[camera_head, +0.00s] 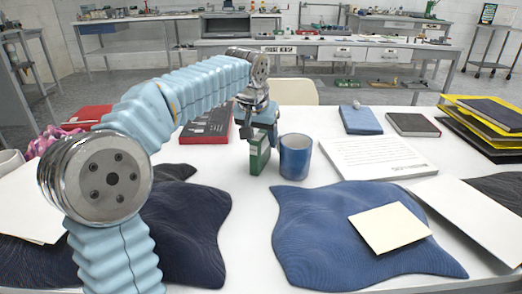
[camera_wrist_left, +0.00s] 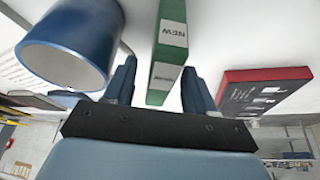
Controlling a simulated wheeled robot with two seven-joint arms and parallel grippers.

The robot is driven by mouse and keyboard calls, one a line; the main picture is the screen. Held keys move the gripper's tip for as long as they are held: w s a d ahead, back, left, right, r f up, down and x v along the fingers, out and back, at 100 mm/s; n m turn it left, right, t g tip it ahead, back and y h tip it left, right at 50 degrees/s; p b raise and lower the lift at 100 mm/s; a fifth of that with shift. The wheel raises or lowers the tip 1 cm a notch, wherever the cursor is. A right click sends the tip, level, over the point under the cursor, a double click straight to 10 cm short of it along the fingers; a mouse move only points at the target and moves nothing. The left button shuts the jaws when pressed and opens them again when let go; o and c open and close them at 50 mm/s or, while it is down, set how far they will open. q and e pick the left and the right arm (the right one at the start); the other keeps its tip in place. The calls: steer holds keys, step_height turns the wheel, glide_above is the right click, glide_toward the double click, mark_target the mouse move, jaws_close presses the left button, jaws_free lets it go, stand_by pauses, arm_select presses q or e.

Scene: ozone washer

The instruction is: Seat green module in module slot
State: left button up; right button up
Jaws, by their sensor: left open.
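The green module (camera_head: 259,157) looks like an upright green box with a white side, standing on the white table left of a blue mug. In the wrist view the left gripper (camera_wrist_left: 157,80) is open, one finger on each side of the module's near end; contact cannot be told. No module slot can be made out for sure. My right gripper is out of view.
The blue mug (camera_head: 295,157) stands close right of the module; a red-and-dark flat case (camera_head: 205,128) lies to its left. Dark cloth (camera_head: 200,225), blue cloth (camera_head: 330,240), a white book (camera_head: 375,160) and a yellow folder stack (camera_head: 475,125) cover much of the table.

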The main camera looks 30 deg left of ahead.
arm_select(q)
steer(key=shift+f, duration=0.2)
stand_by(0.4)
jaws_close()
steer(key=shift+r, duration=0.1)
